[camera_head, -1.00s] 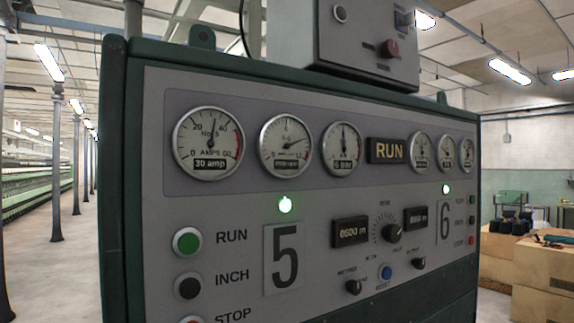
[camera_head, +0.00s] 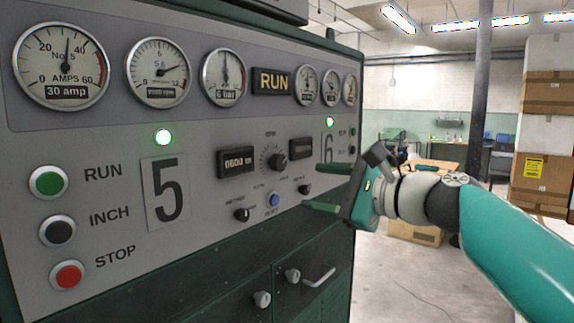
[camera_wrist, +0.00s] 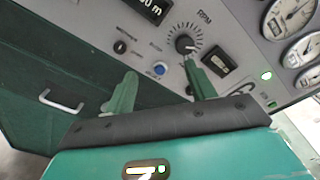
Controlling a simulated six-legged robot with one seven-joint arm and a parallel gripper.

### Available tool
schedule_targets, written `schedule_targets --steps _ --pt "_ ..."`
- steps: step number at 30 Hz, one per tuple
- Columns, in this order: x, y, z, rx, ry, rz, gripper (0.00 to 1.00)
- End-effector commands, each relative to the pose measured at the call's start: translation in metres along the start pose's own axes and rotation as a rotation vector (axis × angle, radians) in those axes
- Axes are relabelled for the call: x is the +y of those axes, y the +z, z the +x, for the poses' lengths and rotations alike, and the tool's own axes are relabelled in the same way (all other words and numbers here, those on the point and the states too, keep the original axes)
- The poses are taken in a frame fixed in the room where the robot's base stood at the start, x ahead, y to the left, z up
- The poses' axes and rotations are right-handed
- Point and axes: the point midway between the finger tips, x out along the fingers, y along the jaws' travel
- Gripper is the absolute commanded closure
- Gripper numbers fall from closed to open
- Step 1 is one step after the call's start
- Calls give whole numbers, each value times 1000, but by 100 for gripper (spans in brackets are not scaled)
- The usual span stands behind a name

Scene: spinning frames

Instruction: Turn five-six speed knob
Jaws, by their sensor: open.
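The speed knob (camera_head: 277,160) is a black dial with a pointer and a ring of tick marks, between the two counters on the grey panel. It also shows in the wrist view (camera_wrist: 185,44), just above the right fingertip. My gripper (camera_head: 314,187) is open and empty, its green fingers reaching in from the right towards the panel. In the wrist view the gripper (camera_wrist: 162,72) has its fingers spread below the knob. The knob is not between the fingers. Whether a finger touches the panel I cannot tell.
A blue reset button (camera_head: 273,199) and two small black knobs, left (camera_head: 241,214) and right (camera_head: 304,188), sit below the dial. Red stop (camera_head: 68,275) and green run (camera_head: 48,182) buttons are at left. A drawer handle (camera_head: 319,277) sticks out below. Cardboard boxes (camera_head: 545,92) stand at right.

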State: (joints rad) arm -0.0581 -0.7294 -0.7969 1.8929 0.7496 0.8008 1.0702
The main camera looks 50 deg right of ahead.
Motion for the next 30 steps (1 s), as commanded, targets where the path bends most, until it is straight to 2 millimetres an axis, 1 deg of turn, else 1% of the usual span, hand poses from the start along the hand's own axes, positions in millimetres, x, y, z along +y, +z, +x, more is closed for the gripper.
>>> schedule_targets --steps 1,3,5,8,11,21,24,27,30 --pt "-17 -8 -11 -4 -46 71 45" --pt "-30 -14 -21 -9 -83 134 45" --pt "-34 -16 -22 -11 -94 155 45" --pt "-35 -16 -14 -11 -94 159 45" --pt "-36 -16 0 -12 -92 156 45" --pt "-41 -14 68 -12 -89 153 45" --pt "-43 -15 85 -11 -90 152 45" --pt "-44 -15 99 -11 -91 153 45" --pt "-46 -15 108 -12 -92 153 45"
